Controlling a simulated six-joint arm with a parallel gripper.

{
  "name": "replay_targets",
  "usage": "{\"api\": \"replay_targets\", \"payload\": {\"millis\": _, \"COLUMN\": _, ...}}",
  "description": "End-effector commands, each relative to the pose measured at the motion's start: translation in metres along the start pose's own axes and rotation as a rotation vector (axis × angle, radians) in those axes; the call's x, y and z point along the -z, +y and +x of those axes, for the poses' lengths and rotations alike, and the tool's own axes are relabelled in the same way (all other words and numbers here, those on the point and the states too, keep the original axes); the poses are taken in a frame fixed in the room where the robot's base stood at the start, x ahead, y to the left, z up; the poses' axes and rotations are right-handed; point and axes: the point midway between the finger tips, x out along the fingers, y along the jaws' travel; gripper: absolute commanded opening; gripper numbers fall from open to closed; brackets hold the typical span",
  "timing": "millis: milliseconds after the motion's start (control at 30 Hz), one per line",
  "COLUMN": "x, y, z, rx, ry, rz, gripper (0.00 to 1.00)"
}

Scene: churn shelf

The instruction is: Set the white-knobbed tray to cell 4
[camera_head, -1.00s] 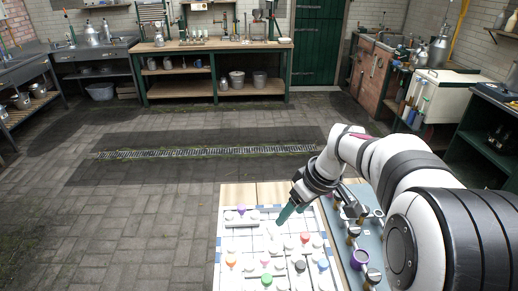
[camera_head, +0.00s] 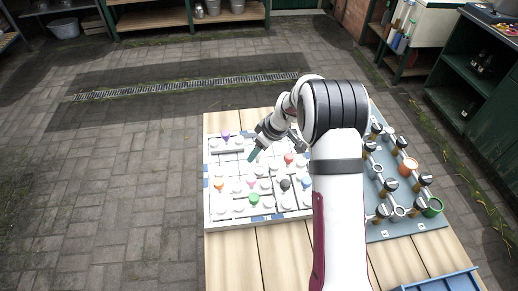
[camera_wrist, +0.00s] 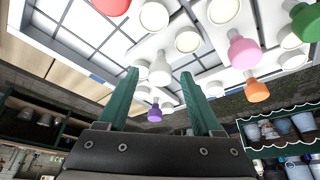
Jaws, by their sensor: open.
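The white board (camera_head: 282,211) carries several sliding trays with round white bumps and coloured knobs. A tall white knob (camera_wrist: 160,70) shows in the wrist view, ahead of and between my gripper's fingertips. In the head view it is hard to tell apart from the white bumps. My gripper (camera_head: 252,157) has green fingers and hangs over the upper middle of the board. In the wrist view its fingers (camera_wrist: 166,75) are spread with nothing held between them. Contact with the knob cannot be told. Cell numbers are not legible.
The purple knob (camera_head: 226,136) is up left of my gripper and the red knob (camera_head: 289,160) is to its right. Orange (camera_head: 219,185), pink (camera_head: 251,183), green (camera_head: 254,199) and black (camera_head: 285,184) knobs stand below. A blue-grey panel (camera_head: 384,158) with rings lies right.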

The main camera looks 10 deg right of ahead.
Motion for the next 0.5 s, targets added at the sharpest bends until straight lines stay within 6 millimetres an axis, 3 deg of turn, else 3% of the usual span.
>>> {"api": "replay_targets", "payload": {"millis": 167, "x": 0.0, "y": 0.0, "z": -0.0002, "rx": 0.0, "ry": 0.0, "rz": 0.0, "gripper": 0.67}}
{"api": "replay_targets", "payload": {"millis": 500, "x": -0.0001, "y": 0.0, "z": -0.0005, "rx": 0.0, "ry": 0.0, "rz": 0.0, "gripper": 0.05}}
